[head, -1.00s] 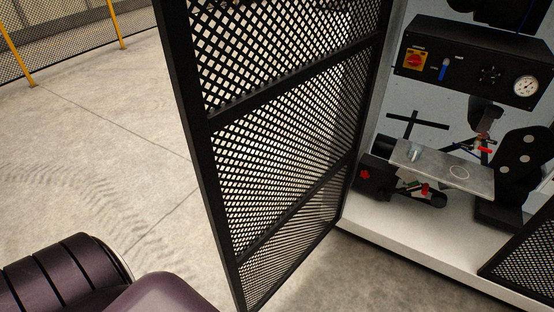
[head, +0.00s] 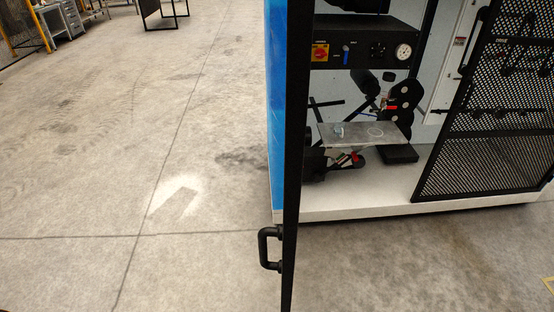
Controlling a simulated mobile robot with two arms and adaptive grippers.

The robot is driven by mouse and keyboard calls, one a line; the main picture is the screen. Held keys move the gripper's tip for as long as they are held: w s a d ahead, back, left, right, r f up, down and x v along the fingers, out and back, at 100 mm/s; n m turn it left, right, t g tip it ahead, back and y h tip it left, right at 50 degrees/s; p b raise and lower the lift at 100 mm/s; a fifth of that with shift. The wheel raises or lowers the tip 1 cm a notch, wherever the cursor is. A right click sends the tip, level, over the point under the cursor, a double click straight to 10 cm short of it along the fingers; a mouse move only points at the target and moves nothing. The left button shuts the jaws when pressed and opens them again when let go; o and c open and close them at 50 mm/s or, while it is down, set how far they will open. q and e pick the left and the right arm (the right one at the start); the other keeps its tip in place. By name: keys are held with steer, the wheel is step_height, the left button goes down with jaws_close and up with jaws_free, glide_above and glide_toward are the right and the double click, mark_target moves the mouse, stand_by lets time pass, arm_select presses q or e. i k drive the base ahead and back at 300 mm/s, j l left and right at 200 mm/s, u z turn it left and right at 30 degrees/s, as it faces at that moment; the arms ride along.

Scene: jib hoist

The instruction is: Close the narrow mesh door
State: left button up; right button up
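A black-framed door (head: 293,150) stands open in the middle of the head view, seen almost edge-on, so its mesh face hardly shows. A black D-shaped handle (head: 268,248) sticks out from its left side, low in the picture. A second black mesh door (head: 490,155) with a bar handle (head: 474,42) stands at the right, across part of the cabinet opening. I cannot tell from the view which door is the narrower. Neither of my grippers is in view.
The blue-sided cabinet (head: 277,110) has a white base ledge (head: 400,197). Inside are a black control panel (head: 365,48) with a gauge and a metal plate (head: 355,136) on a fixture. The concrete floor (head: 120,170) at the left is clear. A dark-framed stand (head: 163,10) is far off.

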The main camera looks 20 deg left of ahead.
mark_target(300, 13)
steer(key=i+j, duration=0.15)
steer(key=j, duration=0.2)
steer(key=i+j+z, duration=0.1)
steer(key=j, duration=0.25)
steer(key=i+j, duration=0.1)
steer(key=j, duration=0.25)
steer(key=i+j+z, duration=0.15)
steer(key=j, duration=0.2)
